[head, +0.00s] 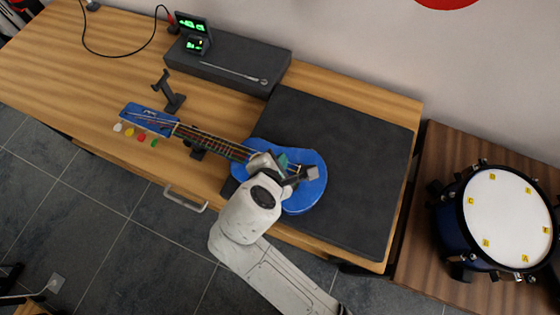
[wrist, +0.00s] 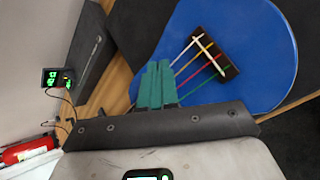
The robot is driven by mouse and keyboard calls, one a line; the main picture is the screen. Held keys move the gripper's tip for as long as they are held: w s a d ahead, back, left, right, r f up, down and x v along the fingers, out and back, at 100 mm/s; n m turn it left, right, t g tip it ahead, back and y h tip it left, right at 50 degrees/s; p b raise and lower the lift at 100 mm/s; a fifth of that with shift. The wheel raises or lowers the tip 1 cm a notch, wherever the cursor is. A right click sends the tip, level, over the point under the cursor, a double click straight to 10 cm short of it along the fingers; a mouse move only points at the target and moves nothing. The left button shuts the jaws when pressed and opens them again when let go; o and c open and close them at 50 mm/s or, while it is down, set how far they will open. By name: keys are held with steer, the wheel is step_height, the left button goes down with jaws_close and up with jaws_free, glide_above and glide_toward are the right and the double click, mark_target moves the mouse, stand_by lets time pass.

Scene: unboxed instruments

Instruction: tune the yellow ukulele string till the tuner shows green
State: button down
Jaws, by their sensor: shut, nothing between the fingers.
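The blue ukulele (head: 312,190) lies with its body on a dark mat and its neck pointing left in the head view. At its headstock (head: 142,117) are white, yellow (head: 129,132), red and green pegs. In the wrist view the ukulele body (wrist: 255,40) shows coloured strings running to a dark bridge (wrist: 220,62); a yellow string (wrist: 186,66) is among them. My gripper (head: 283,159), with teal fingers, is shut and empty over the body near the strings. It also shows in the wrist view (wrist: 157,72); contact cannot be told. The tuner (head: 190,25) has green-lit screens, too small to read.
A long dark box (head: 245,57) with a metal tool (head: 230,73) on it stands at the back. A black stand (head: 170,94) is beside the headstock. A drum (head: 505,218) stands on the right table. The mat (head: 365,180) is clear right of the ukulele.

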step_height(320, 180, up, 5)
steer(key=p, duration=0.5)
stand_by(0.7)
